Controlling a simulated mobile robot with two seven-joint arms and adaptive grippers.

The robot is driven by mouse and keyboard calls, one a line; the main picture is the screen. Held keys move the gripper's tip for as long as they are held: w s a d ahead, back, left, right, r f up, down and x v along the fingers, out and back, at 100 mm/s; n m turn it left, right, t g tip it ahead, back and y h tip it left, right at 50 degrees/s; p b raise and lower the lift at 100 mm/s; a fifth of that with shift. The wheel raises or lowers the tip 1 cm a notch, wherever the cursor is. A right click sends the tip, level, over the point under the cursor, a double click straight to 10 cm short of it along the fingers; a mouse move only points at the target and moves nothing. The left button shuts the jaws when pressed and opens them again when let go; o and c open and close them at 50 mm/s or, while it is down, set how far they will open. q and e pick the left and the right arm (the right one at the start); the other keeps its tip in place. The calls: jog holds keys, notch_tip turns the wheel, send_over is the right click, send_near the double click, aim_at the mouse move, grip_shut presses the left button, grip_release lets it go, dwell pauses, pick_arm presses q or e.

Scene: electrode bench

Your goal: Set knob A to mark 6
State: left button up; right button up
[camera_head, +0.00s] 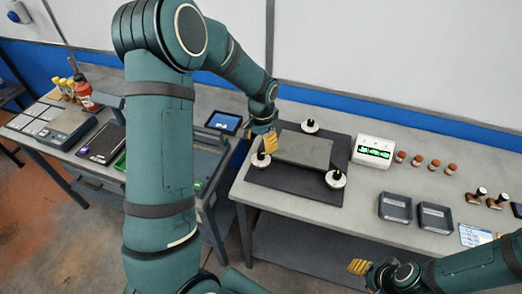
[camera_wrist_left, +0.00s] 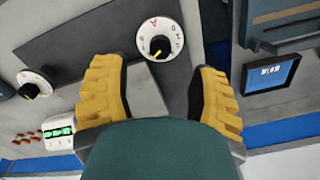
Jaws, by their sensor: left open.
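Knob A (camera_wrist_left: 160,40) is a round white dial with a black centre, a yellow pointer and a red letter A; its small marks are not clearly legible. In the wrist view it shows just beyond the fingertips of my left gripper (camera_wrist_left: 157,78). The pointer points toward the lower left of that view. In the head view, a white dial (camera_head: 260,160) at the left of the dark mat sits just below my left gripper (camera_head: 268,143). The left gripper is open, with nothing between its yellow fingers. My right gripper (camera_head: 361,270) is low at the table's front; its opening is unclear.
The mat (camera_head: 262,178) also carries a back dial (camera_head: 310,126), a right dial (camera_head: 335,180) and a grey block (camera_head: 300,148). A white display box (camera_head: 373,152) with green digits stands right of it. Two dark boxes (camera_head: 395,207) (camera_head: 434,217) sit further right.

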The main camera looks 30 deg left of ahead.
aim_at(261, 154)
pick_arm(q)
notch_tip(261, 154, up, 6)
jog(key=shift+f, duration=0.1)
jog(key=shift+f, duration=0.1)
dwell(0.6)
